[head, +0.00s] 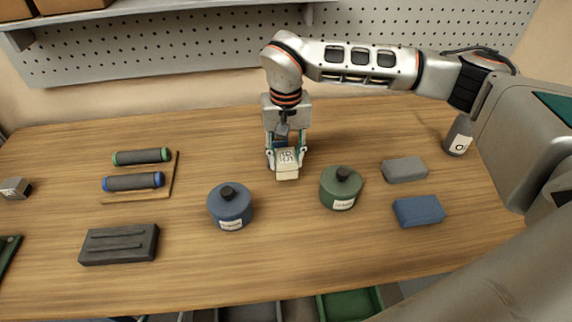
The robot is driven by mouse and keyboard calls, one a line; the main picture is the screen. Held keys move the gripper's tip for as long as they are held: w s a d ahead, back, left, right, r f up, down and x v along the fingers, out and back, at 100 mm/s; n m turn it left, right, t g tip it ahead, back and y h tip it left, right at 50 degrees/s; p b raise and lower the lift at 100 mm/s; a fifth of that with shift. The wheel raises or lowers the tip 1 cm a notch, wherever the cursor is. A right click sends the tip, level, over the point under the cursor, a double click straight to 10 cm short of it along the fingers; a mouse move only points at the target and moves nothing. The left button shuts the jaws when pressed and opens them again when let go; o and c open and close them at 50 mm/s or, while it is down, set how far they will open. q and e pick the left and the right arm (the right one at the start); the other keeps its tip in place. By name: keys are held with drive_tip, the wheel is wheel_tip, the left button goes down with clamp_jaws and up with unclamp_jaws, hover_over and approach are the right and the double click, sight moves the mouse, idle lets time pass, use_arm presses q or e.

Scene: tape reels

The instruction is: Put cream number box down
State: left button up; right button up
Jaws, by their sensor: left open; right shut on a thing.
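The cream number box (287,172) is in the middle of the table, with dark digits on its face. My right gripper (286,156) reaches down from above and is shut on it, one finger on each side. The box is low over the wooden table (270,264); I cannot tell whether its underside touches the wood. My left gripper is not in the head view.
A blue lidded pot (230,208) stands front left of the box and a green lidded pot (340,190) front right. Grey (404,170) and blue (419,211) blocks lie at right. Two rollers (141,156) and a dark block (119,245) lie left. Wood between the pots is clear.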

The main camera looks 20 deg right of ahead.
drive_tip(key=shift+f, duration=1.55)
drive_tip(key=shift+f, duration=0.15)
drive_tip(key=o, duration=1.1)
